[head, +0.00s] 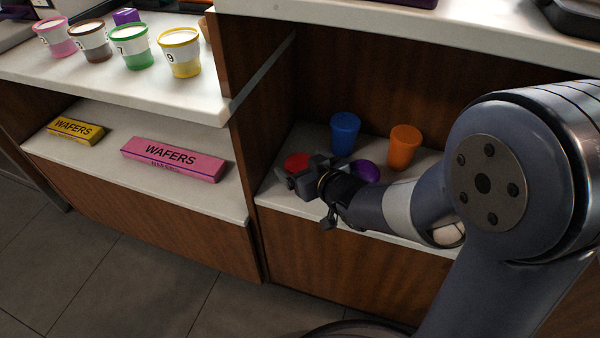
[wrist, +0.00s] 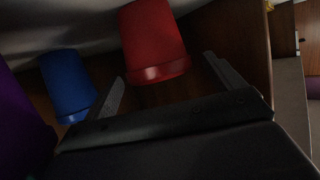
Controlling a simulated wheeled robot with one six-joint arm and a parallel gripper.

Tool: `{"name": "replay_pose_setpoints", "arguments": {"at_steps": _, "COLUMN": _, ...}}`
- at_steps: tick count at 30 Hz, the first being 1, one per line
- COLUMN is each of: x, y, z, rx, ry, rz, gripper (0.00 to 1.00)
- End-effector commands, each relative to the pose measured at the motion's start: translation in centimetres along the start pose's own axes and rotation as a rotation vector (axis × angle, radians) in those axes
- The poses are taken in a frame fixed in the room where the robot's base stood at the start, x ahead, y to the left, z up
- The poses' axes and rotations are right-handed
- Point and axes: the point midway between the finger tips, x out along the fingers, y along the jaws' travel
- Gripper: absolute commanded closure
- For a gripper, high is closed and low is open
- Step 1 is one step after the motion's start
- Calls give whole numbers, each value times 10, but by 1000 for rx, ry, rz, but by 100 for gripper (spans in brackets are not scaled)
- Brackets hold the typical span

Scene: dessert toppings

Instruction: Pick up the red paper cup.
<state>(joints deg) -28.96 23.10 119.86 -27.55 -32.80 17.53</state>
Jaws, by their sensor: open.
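The red paper cup (head: 297,162) stands in the lower right cubby in the head view, partly hidden behind my gripper (head: 305,178). In the wrist view the red cup (wrist: 155,42) is at the top middle, ahead of my gripper (wrist: 165,82). The gripper's two fingers are spread apart, one to the left and one to the right of the cup's near end. The gap between them is empty, and I cannot tell whether a finger touches the cup.
A blue cup (head: 345,133), an orange cup (head: 404,147) and a purple cup (head: 364,171) share the cubby. A wooden side wall (head: 243,130) is close on the left. Wafer boxes (head: 173,158) lie on the shelf to the left. A white counter (head: 480,38) overhangs the cubby.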

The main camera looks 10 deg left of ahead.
Motion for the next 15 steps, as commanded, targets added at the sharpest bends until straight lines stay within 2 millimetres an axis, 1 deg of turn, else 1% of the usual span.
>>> {"name": "replay_pose_setpoints", "arguments": {"at_steps": 1, "x": 11, "y": -1, "z": 3, "rx": -1, "ry": -1, "rz": -3, "gripper": 11}}
{"name": "replay_pose_setpoints", "arguments": {"at_steps": 3, "x": 21, "y": -1, "z": 3, "rx": -1, "ry": -2, "rz": -2, "gripper": 11}}
{"name": "replay_pose_setpoints", "arguments": {"at_steps": 6, "x": 32, "y": 0, "z": 2, "rx": 0, "ry": -1, "rz": -1, "gripper": 11}}
{"name": "replay_pose_setpoints", "arguments": {"at_steps": 9, "x": 36, "y": 0, "z": 1, "rx": 0, "ry": -1, "rz": -1, "gripper": 11}}
{"name": "replay_pose_setpoints", "arguments": {"at_steps": 15, "x": 35, "y": 0, "z": 1, "rx": 0, "ry": -1, "rz": 0, "gripper": 11}}
